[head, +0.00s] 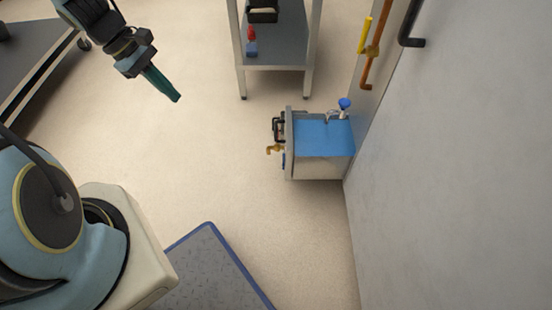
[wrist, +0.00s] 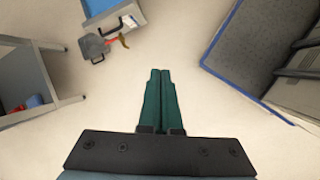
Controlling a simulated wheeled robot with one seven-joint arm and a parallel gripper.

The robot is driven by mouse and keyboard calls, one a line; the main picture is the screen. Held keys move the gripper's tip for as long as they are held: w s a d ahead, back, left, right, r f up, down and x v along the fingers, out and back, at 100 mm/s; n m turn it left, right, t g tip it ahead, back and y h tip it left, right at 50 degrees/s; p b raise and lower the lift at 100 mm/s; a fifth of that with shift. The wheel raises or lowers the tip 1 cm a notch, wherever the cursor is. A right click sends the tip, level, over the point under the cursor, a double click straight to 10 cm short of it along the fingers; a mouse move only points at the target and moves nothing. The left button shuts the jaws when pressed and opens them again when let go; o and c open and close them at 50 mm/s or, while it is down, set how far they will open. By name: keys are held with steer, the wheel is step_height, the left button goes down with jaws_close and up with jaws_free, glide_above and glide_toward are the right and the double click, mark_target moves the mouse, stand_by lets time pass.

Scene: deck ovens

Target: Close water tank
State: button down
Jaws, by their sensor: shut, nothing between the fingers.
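The water tank (head: 318,168) is a pale grey box on the floor against the wall, with blue water or a blue surface showing at its top. A grey panel with a dark handle (head: 277,127) and a brass tap (head: 273,150) are on its left side. In the wrist view the tank (wrist: 122,16) is at the top left, with a grey handled plate (wrist: 93,46) beside it. I cannot tell whether that plate is a lid. My gripper (head: 177,99) has green fingers, shut and empty, well left of the tank; its fingers also show in the wrist view (wrist: 160,75).
A metal shelf rack (head: 275,54) stands behind the tank. Pipes (head: 378,45) run on the wall above it. A blue-edged mat (head: 215,270) lies at the front. A dark table (head: 35,60) is at the far left. The floor between gripper and tank is clear.

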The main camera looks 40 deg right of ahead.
steer(key=s+d+f+n+g+h+b, duration=0.1)
steer(key=s+d+f+n+h+b, duration=0.3)
steer(key=d+f, duration=0.6)
steer(key=d+f+n+g+y+b, duration=0.1)
steer(key=d+f+b, duration=0.5)
steer(key=f, duration=0.7)
steer(key=s+d+f+b, duration=0.2)
steer(key=s+d+f, duration=0.4)
steer(key=d, duration=0.2)
steer(key=shift+s+f, duration=0.3)
steer(key=s+d, duration=1.5)
steer(key=d, duration=0.3)
steer(key=shift+d, duration=0.25)
steer(key=shift+s+r, duration=0.1)
steer(key=shift+s, duration=0.05)
